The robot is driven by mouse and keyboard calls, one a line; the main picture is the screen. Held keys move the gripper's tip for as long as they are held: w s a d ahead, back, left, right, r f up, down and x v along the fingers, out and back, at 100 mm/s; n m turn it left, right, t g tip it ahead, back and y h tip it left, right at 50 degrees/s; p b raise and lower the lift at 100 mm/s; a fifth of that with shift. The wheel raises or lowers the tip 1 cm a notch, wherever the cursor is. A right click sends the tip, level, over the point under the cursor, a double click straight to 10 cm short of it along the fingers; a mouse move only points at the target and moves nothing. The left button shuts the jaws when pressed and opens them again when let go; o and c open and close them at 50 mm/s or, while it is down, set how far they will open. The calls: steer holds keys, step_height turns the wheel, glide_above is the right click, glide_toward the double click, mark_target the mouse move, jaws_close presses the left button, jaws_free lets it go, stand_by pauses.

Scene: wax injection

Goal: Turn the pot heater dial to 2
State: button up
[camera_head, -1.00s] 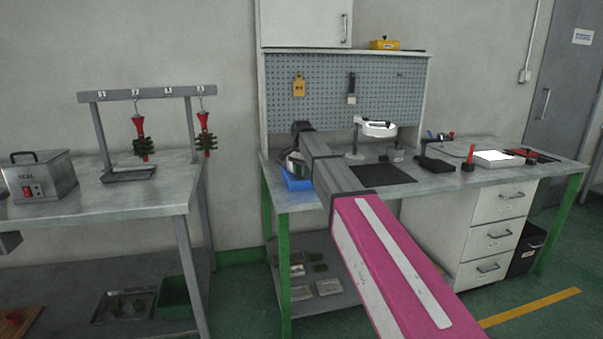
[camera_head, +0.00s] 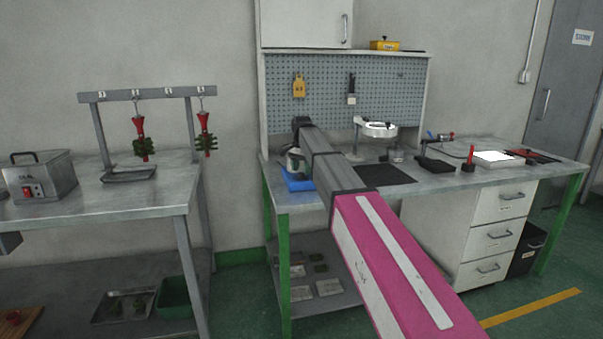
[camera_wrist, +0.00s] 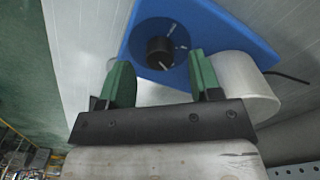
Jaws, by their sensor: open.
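The pot heater shows as a blue base (camera_wrist: 200,30) in the wrist view, with a black round dial (camera_wrist: 158,50) on its face and white marks around it. My gripper (camera_wrist: 158,84) is open, its two green fingers apart, with the dial in line with the gap just beyond the tips. No contact with the dial shows. A pale round pot (camera_wrist: 246,86) is beside the right finger. In the head view the blue base (camera_head: 298,181) and the pot (camera_head: 294,160) are at the left end of the bench, partly hidden by my arm. The dial number cannot be read.
A dark mat (camera_head: 386,175) and a round white lamp (camera_head: 380,129) are right of my arm on the bench (camera_head: 440,182). A pegboard (camera_head: 375,95) stands behind. A black cable (camera_wrist: 288,76) runs from the heater in the wrist view.

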mark_target(302, 173)
step_height(302, 173, up, 9)
stand_by(0.3)
